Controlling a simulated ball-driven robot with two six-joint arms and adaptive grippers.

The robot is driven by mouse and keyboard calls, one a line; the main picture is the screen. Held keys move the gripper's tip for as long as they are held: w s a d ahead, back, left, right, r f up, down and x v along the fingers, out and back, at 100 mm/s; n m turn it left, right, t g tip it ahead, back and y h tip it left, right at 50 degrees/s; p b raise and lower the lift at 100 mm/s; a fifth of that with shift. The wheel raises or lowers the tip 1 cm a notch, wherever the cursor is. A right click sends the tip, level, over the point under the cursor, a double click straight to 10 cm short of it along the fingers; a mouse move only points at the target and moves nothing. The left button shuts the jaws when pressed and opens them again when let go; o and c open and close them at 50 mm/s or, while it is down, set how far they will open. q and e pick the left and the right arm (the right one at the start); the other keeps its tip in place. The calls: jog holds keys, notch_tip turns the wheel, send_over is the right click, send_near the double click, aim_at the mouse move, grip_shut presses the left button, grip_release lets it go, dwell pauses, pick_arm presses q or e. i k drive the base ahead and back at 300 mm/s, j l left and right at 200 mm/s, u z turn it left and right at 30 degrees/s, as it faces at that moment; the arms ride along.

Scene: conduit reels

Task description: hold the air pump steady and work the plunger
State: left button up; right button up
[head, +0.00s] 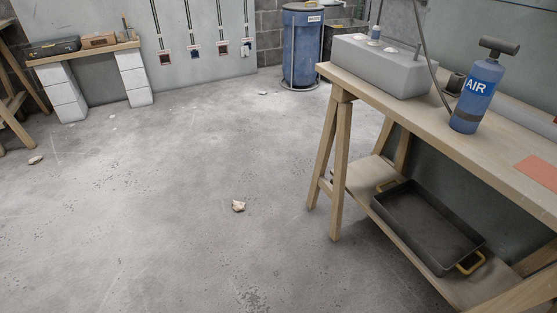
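The air pump (473,98) stands upright on the wooden workbench (430,112) at the right. It is a blue cylinder with a white AIR label and a dark band near its base. Its plunger has a black T-shaped handle (498,45) at the top, a little above the body. A dark hose (424,45) runs down beside the pump from above. Neither of my grippers is in view, and nothing is touching the handle.
A grey block (378,66) sits left of the pump on the bench. A black tray (425,225) with yellow handles lies on the lower shelf. A blue barrel (302,48) stands at the back. The concrete floor is mostly clear, with a small pale scrap (238,206).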

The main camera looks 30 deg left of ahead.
aim_at(497, 46)
jog(key=i+j, duration=0.75)
